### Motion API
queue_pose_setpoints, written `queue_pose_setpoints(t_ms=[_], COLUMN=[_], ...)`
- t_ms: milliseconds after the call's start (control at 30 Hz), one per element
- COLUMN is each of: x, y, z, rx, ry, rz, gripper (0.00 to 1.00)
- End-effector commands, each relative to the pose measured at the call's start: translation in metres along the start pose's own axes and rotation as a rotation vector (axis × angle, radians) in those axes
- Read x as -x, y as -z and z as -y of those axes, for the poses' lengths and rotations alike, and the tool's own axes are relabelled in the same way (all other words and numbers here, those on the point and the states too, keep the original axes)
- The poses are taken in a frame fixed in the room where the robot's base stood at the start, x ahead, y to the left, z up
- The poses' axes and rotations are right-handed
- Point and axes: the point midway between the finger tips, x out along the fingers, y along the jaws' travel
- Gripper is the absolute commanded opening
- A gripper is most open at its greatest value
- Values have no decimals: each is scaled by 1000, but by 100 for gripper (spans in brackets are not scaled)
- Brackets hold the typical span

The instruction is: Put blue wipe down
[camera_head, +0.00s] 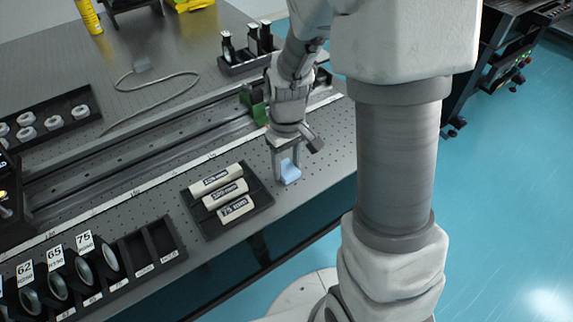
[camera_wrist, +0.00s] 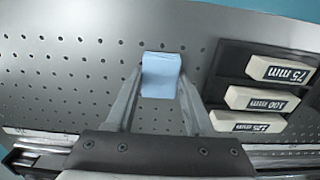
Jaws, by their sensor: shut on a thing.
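The blue wipe (camera_head: 290,171) is a small light-blue folded piece. It is between the fingertips of my gripper (camera_head: 285,165), close to the perforated table top near its front edge. In the wrist view the blue wipe (camera_wrist: 161,75) sits at the ends of the two fingers of my gripper (camera_wrist: 158,90), which are shut on it. I cannot tell whether the wipe touches the table.
A black tray (camera_head: 246,220) with white labelled blocks lies just left of my gripper. A slotted rack (camera_head: 140,262) with round optics is at the lower left. A rail (camera_head: 130,160) runs behind. The perforated table (camera_head: 327,138) is bare right of the wipe.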

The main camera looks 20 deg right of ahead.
Motion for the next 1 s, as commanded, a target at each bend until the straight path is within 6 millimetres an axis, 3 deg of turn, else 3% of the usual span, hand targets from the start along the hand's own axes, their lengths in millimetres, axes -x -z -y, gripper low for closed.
queue_pose_setpoints(t_ms=[333, 367, 500, 833, 1000], x=[-4, -3, -3, 0, 20], y=[0, 0, 0, 0, 1], z=[0, 0, 0, 0, 0], rx=[0, 0, 0, 0, 0], ry=[0, 0, 0, 0, -1], rz=[0, -1, -1, -1, -4], gripper=[1, 57, 82, 83, 83])
